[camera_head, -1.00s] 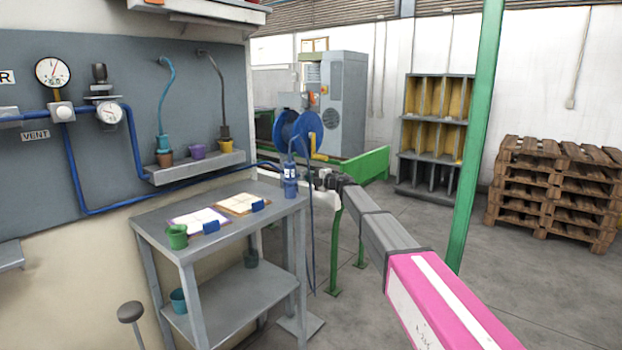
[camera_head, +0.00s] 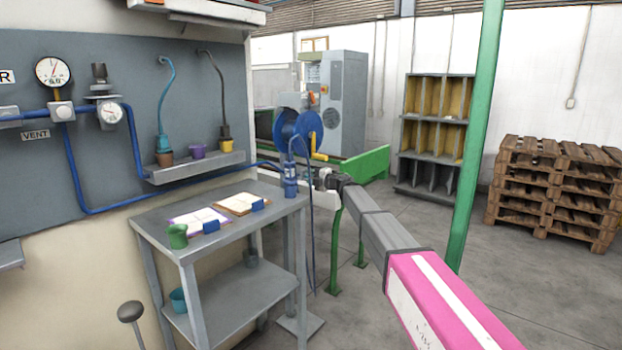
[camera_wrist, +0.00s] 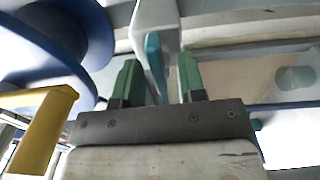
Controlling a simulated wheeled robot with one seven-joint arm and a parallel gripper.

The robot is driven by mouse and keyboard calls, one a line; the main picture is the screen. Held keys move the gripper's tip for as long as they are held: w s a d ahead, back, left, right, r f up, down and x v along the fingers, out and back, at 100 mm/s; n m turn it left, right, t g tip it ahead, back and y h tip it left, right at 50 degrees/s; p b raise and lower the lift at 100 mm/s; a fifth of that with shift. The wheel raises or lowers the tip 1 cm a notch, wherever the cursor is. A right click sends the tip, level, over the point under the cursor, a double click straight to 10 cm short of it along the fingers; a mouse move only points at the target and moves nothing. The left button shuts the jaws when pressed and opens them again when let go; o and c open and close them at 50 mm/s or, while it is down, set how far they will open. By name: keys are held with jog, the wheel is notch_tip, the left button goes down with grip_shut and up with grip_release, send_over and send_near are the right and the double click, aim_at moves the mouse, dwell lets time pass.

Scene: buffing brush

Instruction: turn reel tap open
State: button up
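The blue hose reel (camera_head: 300,132) stands beyond the table, with a yellow crank (camera_head: 317,148) on its side. In the wrist view the reel (camera_wrist: 75,40) fills the upper left and the yellow crank (camera_wrist: 40,125) is at the left. A teal tap lever (camera_wrist: 155,62) stands out from a pale block at top centre. My gripper (camera_wrist: 160,75) is open, its two green fingers on either side of the lever. A gap shows at the right finger; contact at the left finger is unclear. In the head view the fingers are too small to make out.
A grey table (camera_head: 150,228) with clipboards and a green cup (camera_head: 177,236) stands left of my arm. A blue hose hangs by the reel. A green post (camera_head: 478,130) rises right of my arm; pallets (camera_head: 555,190) are stacked farther right.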

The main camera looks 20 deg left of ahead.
jog(key=v, duration=1)
jog(key=shift+s+d, duration=0.15)
jog(key=shift+d, duration=0.15)
